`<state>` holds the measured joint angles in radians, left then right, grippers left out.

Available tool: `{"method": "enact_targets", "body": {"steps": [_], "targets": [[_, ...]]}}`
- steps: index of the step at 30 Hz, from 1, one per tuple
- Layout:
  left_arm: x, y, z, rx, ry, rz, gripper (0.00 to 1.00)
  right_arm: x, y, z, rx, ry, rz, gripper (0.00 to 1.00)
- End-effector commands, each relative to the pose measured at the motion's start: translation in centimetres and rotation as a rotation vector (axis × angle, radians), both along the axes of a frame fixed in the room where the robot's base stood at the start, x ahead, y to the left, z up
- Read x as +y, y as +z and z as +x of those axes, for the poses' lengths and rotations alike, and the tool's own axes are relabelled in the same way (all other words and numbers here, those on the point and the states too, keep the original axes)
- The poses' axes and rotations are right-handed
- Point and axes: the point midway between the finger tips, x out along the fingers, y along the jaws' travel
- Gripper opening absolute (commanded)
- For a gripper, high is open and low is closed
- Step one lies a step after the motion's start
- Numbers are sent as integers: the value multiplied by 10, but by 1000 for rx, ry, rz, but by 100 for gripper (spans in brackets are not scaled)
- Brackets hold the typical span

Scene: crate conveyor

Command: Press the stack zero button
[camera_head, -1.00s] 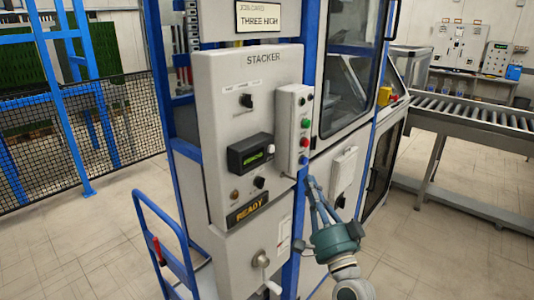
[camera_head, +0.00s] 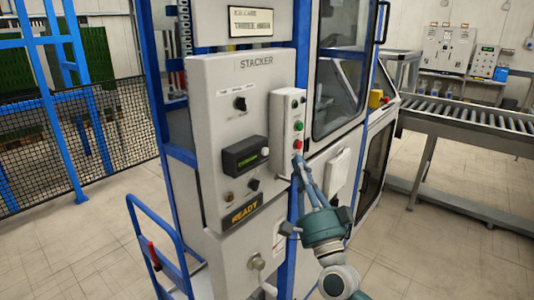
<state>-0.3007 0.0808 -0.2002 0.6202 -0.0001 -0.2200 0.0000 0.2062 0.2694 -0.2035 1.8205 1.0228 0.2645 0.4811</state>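The grey STACKER panel (camera_head: 228,97) stands in the middle of the view. It carries a dark counter box with a green display (camera_head: 246,157), a small knob or button (camera_head: 228,197) and a black knob (camera_head: 253,184) below the display, and a black selector (camera_head: 240,104) above. A narrow button box (camera_head: 287,104) on its right side has a green button (camera_head: 299,126), a red button (camera_head: 297,144) and dark ones above. My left gripper is out of view.
A yellow READY sign (camera_head: 244,211) is low on the panel, with a crank handle (camera_head: 258,263) beneath. A blue cart (camera_head: 158,240) stands at left. A roller conveyor (camera_head: 470,118) runs at right. Open floor lies on both sides.

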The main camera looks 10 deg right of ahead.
Motion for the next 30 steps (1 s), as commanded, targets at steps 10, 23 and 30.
{"method": "enact_targets", "body": {"steps": [10,23,30], "targets": [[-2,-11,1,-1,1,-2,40,30,-1,38,0,0,2,0],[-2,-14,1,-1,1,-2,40,40,0,51,0,0,-1,0],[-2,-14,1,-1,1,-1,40,40,0,50,0,1,-1,0]]}}
